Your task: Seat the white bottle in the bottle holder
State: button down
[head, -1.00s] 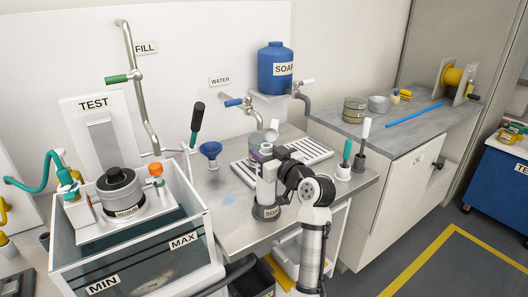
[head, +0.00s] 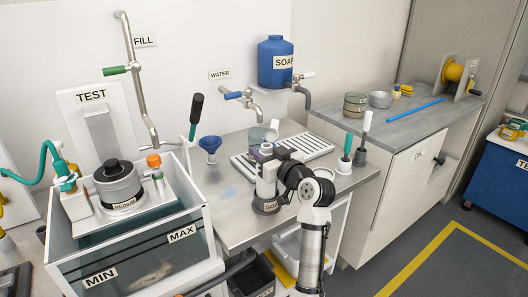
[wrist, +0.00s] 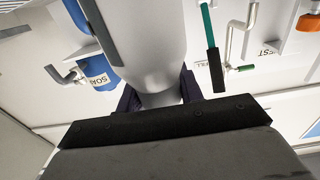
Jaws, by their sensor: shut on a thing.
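The white bottle (head: 265,188) stands upright near the front of the metal worktop. My gripper (head: 268,161) is shut on its upper part, and my arm comes in from the lower right. In the wrist view the bottle (wrist: 151,50) is a large pale cylinder between the dark fingers of my gripper (wrist: 160,92). Below the bottle is a dark cup with a SOAP label (head: 267,207), which looks like the bottle holder. The bottle's lower end meets this cup, but I cannot tell how deep it sits. The wrist view hides the cup.
A draining grate (head: 305,146) lies behind and right of the bottle. A blue funnel (head: 210,144) and a black-handled lever (head: 196,112) stand left. The water tank (head: 190,238) is at front left.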

jog(key=shift+f, duration=0.25)
jog(key=c, duration=0.8)
grip_release()
jog(key=shift+c, duration=0.2)
jog(key=b+v, duration=0.3)
jog(key=v, duration=1)
jog(key=shift+s+d, duration=0.25)
jog(key=shift+s, duration=0.1)
